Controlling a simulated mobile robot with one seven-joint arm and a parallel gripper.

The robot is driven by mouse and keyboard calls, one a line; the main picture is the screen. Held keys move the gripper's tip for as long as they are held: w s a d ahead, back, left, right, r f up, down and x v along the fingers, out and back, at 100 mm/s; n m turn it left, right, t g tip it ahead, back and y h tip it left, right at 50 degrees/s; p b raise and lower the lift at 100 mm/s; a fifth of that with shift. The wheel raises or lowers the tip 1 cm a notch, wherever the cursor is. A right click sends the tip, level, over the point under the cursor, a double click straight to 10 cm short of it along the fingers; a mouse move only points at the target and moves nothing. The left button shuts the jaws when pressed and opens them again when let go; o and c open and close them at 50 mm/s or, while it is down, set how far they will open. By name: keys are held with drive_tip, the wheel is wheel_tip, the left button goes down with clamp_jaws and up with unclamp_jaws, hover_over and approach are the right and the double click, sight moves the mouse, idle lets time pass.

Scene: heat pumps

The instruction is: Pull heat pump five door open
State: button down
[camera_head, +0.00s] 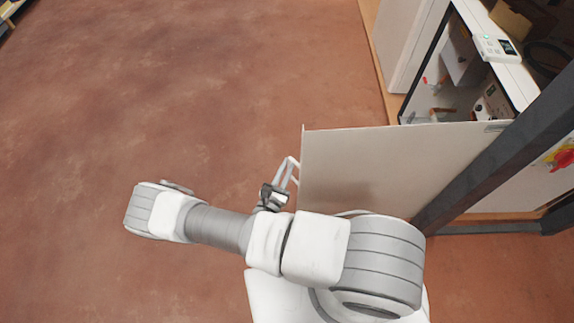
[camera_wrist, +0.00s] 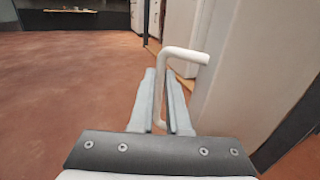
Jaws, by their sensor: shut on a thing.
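The heat pump door (camera_head: 385,165) is a pale flat panel. It stands swung out from the cabinet, with its free edge at the left in the head view. The door fills the right side of the wrist view (camera_wrist: 245,75). Its white bar handle (camera_wrist: 185,55) sticks out from the door near the free edge. My gripper (camera_wrist: 168,100) is shut on the handle's long bar, with one finger on each side. In the head view my gripper (camera_head: 284,185) is beside the door's free edge, partly hidden by my wrist.
The open cabinet (camera_head: 460,75) shows its dark interior. A small white control box with a screen (camera_head: 497,48) sits on its top edge. A dark grey post (camera_head: 510,145) stands at the right, in front of the door's hinge side. The red-brown floor (camera_head: 170,90) at the left is clear.

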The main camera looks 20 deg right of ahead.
drive_tip(key=shift+s+d, duration=0.3)
drive_tip(key=shift+d, duration=0.25)
drive_tip(key=c, duration=1.2)
unclamp_jaws()
drive_tip(key=shift+w+a, duration=0.15)
drive_tip(key=shift+a, duration=0.1)
drive_tip(key=shift+a, duration=0.1)
